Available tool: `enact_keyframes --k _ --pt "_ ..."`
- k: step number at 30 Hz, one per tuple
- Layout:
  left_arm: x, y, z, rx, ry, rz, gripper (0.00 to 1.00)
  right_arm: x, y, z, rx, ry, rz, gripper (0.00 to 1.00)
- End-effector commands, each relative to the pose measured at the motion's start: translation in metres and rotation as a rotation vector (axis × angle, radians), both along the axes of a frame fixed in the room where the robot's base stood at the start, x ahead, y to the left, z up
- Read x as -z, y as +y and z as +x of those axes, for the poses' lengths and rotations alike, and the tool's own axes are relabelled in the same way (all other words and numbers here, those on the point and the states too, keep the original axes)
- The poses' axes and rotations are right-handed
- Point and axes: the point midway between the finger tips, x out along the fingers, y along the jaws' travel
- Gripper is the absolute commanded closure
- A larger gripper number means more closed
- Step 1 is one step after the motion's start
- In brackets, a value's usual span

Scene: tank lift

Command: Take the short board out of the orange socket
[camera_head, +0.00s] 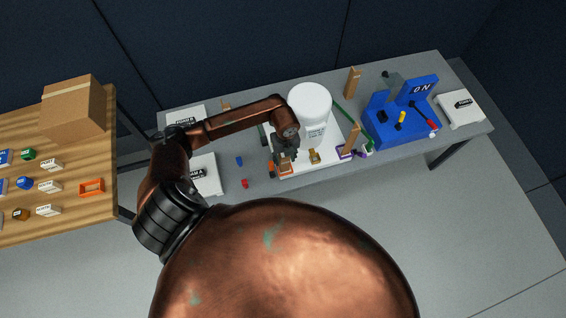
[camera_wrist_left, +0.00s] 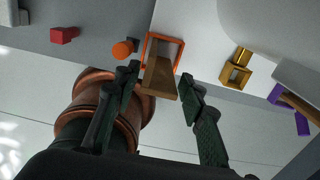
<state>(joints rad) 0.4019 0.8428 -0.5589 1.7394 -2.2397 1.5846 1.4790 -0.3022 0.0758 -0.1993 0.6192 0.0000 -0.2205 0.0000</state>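The orange socket (camera_wrist_left: 148,48) is a thin square frame at the edge of the white base; it also shows in the head view (camera_head: 285,171). The short brown board (camera_wrist_left: 160,78) stands in it, with its end towards my left wrist camera. My left gripper (camera_wrist_left: 160,88) is open, with one dark finger on each side of the board and a visible gap to both. In the head view the left gripper (camera_head: 284,158) is over the socket and partly hides it and the board. My right gripper is not in view.
A white tank (camera_head: 310,104) stands close behind the gripper. A brass socket (camera_wrist_left: 236,72) and a purple socket (camera_wrist_left: 290,100) with a longer board are to the right. A blue station (camera_head: 400,125) is farther right. A red block (camera_wrist_left: 64,35) lies left.

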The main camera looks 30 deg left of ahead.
Motion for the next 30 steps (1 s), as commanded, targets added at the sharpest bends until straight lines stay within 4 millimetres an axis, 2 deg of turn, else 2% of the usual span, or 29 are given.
enact_keyframes --k 1,5,12,26,30 --pt "0.010 -0.001 -0.002 0.000 0.004 -0.002 0.62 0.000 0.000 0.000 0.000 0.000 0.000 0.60" --pt "0.027 -0.001 -0.001 0.001 0.002 -0.002 0.62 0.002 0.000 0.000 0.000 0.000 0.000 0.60" --pt "0.030 -0.002 0.000 0.004 -0.001 -0.002 0.62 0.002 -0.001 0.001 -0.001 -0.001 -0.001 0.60" --pt "0.029 -0.002 0.000 0.005 0.000 -0.001 0.93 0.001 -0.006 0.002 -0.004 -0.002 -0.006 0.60" --pt "0.029 -0.002 0.000 0.005 -0.001 -0.002 0.94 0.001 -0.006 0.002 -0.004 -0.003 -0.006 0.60"
